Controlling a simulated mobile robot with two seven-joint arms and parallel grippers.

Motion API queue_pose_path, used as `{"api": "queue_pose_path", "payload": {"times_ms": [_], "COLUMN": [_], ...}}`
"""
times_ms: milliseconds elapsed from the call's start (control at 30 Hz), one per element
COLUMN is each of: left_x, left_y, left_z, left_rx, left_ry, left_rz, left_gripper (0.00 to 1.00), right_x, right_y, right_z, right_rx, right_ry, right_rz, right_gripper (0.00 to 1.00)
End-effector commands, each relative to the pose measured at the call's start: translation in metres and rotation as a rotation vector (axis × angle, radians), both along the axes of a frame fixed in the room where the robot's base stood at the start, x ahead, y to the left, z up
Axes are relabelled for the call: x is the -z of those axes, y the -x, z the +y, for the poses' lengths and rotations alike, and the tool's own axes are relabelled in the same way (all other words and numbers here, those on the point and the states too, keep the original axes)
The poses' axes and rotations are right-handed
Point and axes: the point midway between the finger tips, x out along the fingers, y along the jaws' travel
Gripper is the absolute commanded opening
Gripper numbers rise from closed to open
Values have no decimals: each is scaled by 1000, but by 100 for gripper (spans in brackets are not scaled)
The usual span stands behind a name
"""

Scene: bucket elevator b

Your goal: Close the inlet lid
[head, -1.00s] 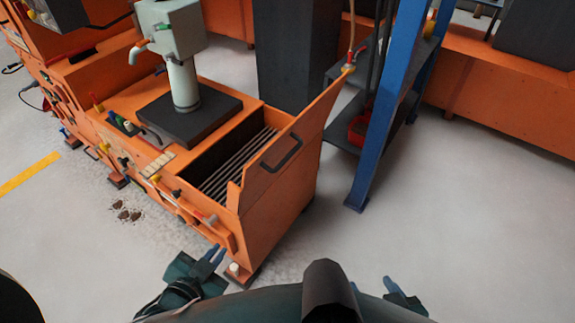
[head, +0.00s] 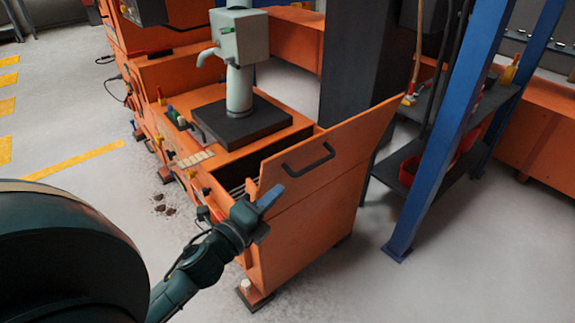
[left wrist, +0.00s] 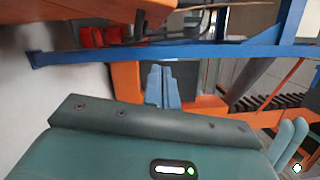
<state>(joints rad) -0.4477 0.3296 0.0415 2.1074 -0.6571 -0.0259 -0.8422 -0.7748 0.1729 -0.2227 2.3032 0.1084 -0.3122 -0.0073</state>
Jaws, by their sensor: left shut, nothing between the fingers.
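The orange inlet lid (head: 325,160) stands raised at the near right side of the dark inlet opening (head: 235,172), its black handle (head: 308,160) facing me. The grating inside is mostly hidden by the lid and my arm. My left gripper (head: 270,198) is shut and empty, in front of the lid's lower left corner below the handle; I cannot tell whether it touches. Its blue fingers (left wrist: 163,87) lie together in the left wrist view. Two similar blue finger shapes (left wrist: 291,142) show at that view's right edge; I cannot tell whether they are my right gripper.
A blue-framed rack (head: 440,130) with dark shelves stands right of the lid. A dark column (head: 355,70) rises behind the inlet. A grey-green pump head (head: 238,38) stands on the machine. The floor (head: 470,265) at the lower right is clear.

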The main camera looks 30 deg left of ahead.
Motion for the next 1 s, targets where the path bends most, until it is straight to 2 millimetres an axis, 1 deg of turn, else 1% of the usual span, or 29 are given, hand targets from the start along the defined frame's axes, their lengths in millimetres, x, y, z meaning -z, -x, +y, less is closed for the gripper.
{"api": "queue_pose_path", "payload": {"times_ms": [33,100,300,367,500,600,767,1000], "left_x": [-3,-4,-5,-6,-10,-12,-14,-14], "left_y": [-11,-25,-64,-75,-81,-84,-86,-86], "left_z": [-1,-3,-7,-8,13,22,28,29], "left_rx": [0,1,0,1,-2,0,0,0], "left_ry": [0,0,2,2,0,1,5,6], "left_rz": [-4,-4,-2,-2,3,2,2,3], "left_gripper": [0,0,0,0,0,0,0,0], "right_x": [0,0,2,2,0,0,4,4], "right_y": [0,0,1,0,-2,-3,-4,-3], "right_z": [0,0,1,2,3,4,5,5], "right_rx": [-1,-2,-4,-5,-6,-8,-10,-10], "right_ry": [0,1,0,0,-3,-3,-4,-3], "right_rz": [4,10,21,21,23,23,30,33], "right_gripper": [60,60,60,60,60,60,60,60]}}
